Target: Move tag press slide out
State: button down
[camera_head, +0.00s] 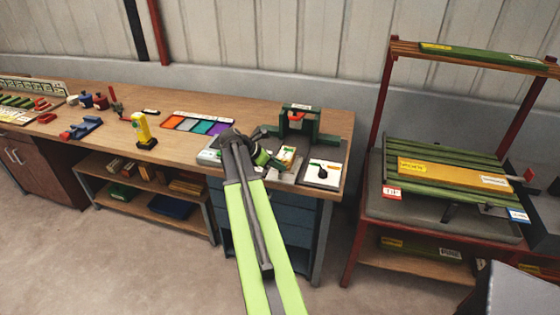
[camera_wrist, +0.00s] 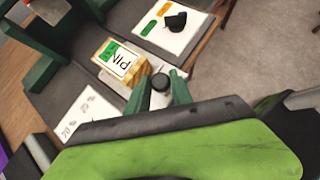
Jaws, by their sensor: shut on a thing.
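The tag press (camera_head: 312,122) is a dark green frame with a red part on top, near the right end of the workbench. Part of its green frame (camera_wrist: 42,68) shows at the left in the wrist view. In front of it, a yellow block with a white and green lettered label (camera_wrist: 122,62) sits on the pale slide. My gripper (camera_head: 264,158) is at the front of the press. In the wrist view its two green fingers (camera_wrist: 160,90) are shut on a dark round slide knob (camera_wrist: 160,80). The knob is hidden in the head view.
A white card with a black item (camera_head: 323,173) lies right of the press. A white sheet with numbers (camera_wrist: 88,115) lies left of the slide in the wrist view. A coloured tray (camera_head: 197,125) and yellow device (camera_head: 143,130) stand left. A rack (camera_head: 440,205) stands right of the bench.

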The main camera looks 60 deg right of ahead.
jog(key=shift+a+f, duration=0.1)
jog(key=shift+a, duration=0.1)
jog(key=c, duration=1.2)
grip_release()
jog(key=shift+a, duration=0.1)
jog(key=shift+c, duration=0.2)
jog(key=shift+o, duration=0.3)
jog(key=p+v, duration=1.2)
jog(key=v, duration=0.5)
jog(key=shift+r, duration=0.2)
jog(key=shift+w, duration=0.15)
